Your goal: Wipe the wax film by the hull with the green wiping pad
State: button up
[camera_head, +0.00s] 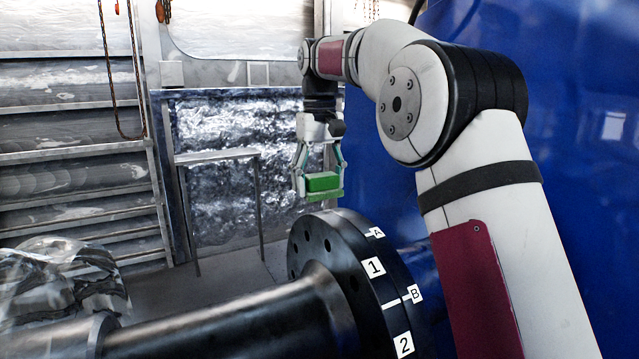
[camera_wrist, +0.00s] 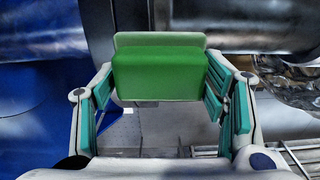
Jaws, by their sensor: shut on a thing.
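The green wiping pad (camera_head: 322,181) is a small green block held between the fingers of my gripper (camera_head: 320,188). My gripper points down and is shut on the pad in the air, behind and above the dark flange in the head view. In the wrist view the pad (camera_wrist: 160,73) sits between the two teal-lined fingers, with a lighter green strip along its upper edge. I cannot make out a wax film in either view. I cannot tell for sure which surface is the hull; a large blue surface (camera_head: 585,200) fills the right side.
A dark shaft with a round flange (camera_head: 345,275), labelled A, B, 1 and 2, lies across the lower middle. A metal-framed stand (camera_head: 216,156) is behind. Crumpled clear wrapping (camera_head: 60,275) is at lower left.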

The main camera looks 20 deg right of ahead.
jog(key=shift+r, duration=1.5)
